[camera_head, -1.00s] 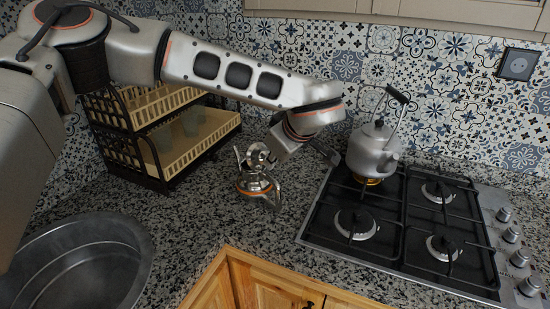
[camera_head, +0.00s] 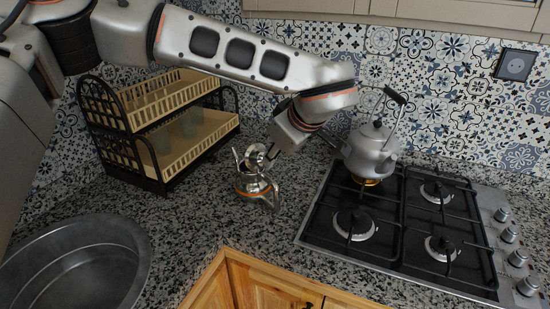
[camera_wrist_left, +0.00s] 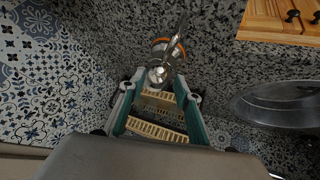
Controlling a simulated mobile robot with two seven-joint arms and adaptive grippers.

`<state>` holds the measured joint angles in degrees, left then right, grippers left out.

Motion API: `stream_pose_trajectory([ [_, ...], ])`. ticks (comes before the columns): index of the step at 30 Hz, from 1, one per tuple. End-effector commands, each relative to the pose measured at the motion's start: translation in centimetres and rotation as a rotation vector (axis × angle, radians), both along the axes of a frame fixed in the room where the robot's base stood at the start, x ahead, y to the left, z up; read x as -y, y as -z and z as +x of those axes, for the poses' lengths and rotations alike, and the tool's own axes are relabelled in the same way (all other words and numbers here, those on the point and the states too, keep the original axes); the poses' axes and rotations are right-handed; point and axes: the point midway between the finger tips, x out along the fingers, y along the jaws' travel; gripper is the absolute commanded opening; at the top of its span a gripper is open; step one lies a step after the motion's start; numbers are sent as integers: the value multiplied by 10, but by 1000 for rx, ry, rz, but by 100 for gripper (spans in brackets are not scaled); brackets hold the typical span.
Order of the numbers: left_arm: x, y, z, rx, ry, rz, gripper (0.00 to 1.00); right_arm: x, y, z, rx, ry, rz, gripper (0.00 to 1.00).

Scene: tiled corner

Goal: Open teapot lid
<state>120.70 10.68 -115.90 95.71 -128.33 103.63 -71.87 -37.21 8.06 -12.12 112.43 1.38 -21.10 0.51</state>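A shiny metal teapot (camera_head: 246,187) with an orange band stands on the speckled counter, left of the stove. A round shiny part at its top, apparently the lid (camera_head: 255,152), looks raised and tilted above the body. The teapot also shows in the left wrist view (camera_wrist_left: 160,52), just beyond the fingertips. My left gripper (camera_wrist_left: 158,80) is open, its two teal-sided fingers apart, with the teapot's shiny round top near the gap between the tips. In the head view it reaches down beside the teapot's upper right; its fingertips are partly hidden. My right gripper is not in view.
A grey kettle (camera_head: 371,150) sits on the stove (camera_head: 405,235), close to the right of my left wrist. A two-tier dish rack (camera_head: 160,135) stands behind left. A metal sink (camera_head: 75,265) is at front left. Counter around the teapot is clear.

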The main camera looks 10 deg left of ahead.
Motion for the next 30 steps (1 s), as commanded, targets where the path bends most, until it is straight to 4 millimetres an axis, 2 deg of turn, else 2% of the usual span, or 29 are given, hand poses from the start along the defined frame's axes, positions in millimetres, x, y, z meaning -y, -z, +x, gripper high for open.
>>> stream_pose_trajectory([
  [1, 5, -11, -5, 6, 3, 1, 33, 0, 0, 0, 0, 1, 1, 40],
  [6, 17, -36, -22, 4, 3, 2, 33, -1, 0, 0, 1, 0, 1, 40],
  [12, 26, -54, -34, 2, 2, 1, 33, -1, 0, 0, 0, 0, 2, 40],
  [25, 28, -59, -37, -2, 2, -2, 33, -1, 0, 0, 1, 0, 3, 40],
  [30, 42, -54, -22, -115, 48, -98, 33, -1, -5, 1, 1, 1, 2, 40],
])
